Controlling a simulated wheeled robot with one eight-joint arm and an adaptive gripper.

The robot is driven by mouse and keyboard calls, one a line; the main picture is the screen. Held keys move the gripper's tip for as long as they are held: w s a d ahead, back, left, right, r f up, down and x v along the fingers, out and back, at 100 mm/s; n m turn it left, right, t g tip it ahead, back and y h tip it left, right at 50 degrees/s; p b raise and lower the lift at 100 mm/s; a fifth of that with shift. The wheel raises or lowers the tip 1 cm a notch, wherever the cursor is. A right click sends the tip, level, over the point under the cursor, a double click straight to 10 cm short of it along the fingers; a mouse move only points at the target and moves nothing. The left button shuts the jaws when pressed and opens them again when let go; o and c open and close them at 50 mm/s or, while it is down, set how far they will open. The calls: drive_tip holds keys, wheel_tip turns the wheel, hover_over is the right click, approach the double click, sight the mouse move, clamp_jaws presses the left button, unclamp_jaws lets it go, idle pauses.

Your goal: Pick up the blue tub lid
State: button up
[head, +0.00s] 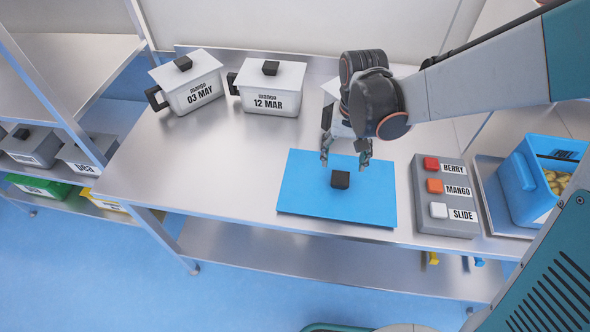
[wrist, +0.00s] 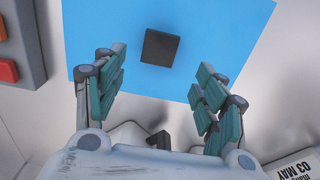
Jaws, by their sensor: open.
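The blue tub lid (head: 300,195) is a flat blue panel lying on the steel table, with a dark square knob (head: 341,179) near its middle. My gripper (head: 346,162) is open and empty above the lid's far part, its fingers pointing down. In the wrist view the lid (wrist: 215,30) fills the upper middle, and its knob (wrist: 160,47) shows between and slightly beyond the fingertips (wrist: 158,68). I see no contact with the knob; the exact height above it is unclear.
A grey button panel (head: 445,222) stands right of the lid. Farther right an open blue tub (head: 523,180) with yellow contents sits on a tray. White lidded tubs (head: 195,88) (head: 268,95) stand at the back; another is partly hidden behind my gripper. The table left of the lid is clear.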

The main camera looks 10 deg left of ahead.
sight(340, 177)
drive_tip(key=shift+s+f+b, duration=0.2)
drive_tip(key=shift+f+b, duration=2.1)
drive_tip(key=shift+f, duration=1.65)
drive_tip(key=shift+r, duration=0.1)
drive_tip(key=shift+c, duration=0.2)
drive_tip(key=c, duration=1.2)
